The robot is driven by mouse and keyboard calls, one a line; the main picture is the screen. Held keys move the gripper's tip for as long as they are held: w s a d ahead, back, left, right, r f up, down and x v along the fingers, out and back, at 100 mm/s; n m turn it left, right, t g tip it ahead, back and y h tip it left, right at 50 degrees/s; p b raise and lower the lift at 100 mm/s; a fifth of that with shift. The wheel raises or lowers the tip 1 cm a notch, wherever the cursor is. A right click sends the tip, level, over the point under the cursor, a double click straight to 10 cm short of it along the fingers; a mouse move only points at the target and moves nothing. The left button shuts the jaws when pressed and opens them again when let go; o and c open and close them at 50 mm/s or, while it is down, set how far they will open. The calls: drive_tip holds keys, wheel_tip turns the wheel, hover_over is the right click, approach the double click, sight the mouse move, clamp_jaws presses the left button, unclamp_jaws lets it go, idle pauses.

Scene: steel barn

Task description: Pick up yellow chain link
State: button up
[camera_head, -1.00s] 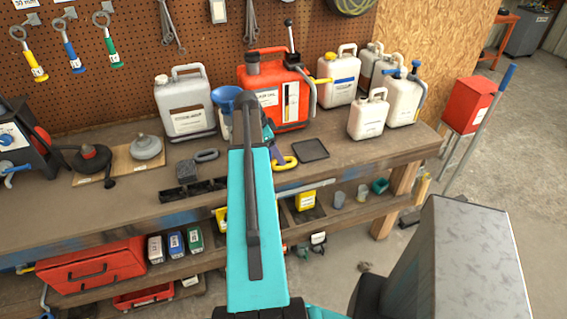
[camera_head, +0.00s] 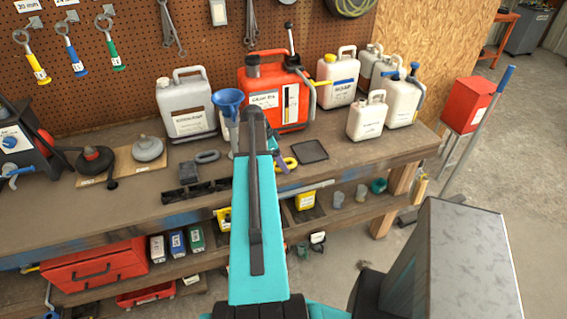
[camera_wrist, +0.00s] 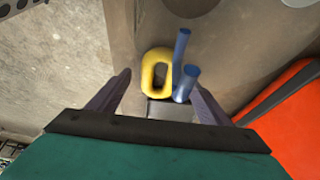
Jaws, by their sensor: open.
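The yellow chain link (camera_wrist: 146,74) is an oval ring with an open middle. In the wrist view it lies on the bench, between the two fingertips of my gripper (camera_wrist: 162,82) and a little beyond them. My gripper is open, with the fingers apart and nothing held. In the head view the yellow chain link (camera_head: 291,164) shows just right of my arm, partly hidden by it. My gripper is mostly hidden behind the arm there.
Two blue rod-like parts (camera_wrist: 187,83) stand close to the link's right side. A red can (camera_wrist: 285,92) is at the right in the wrist view. In the head view, a grey link (camera_head: 207,156), black tray (camera_head: 311,151) and blue funnel (camera_head: 228,100) are nearby.

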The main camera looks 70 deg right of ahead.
drive_tip(key=shift+s+d+f, duration=0.15)
drive_tip(key=shift+f, duration=0.35)
drive_tip(key=c, duration=1.3)
drive_tip(key=shift+o, duration=0.2)
drive_tip(key=shift+r, duration=0.15)
drive_tip(key=shift+s+a+r+b, duration=0.35)
drive_tip(key=shift+a+r, duration=0.05)
drive_tip(key=shift+a, duration=0.05)
drive_tip(key=s+a+r+b, duration=0.4)
drive_tip(key=s+a+r, duration=0.3)
drive_tip(key=a, duration=0.3)
drive_tip(key=shift+s+b, duration=0.35)
drive_tip(key=shift+s, duration=0.25)
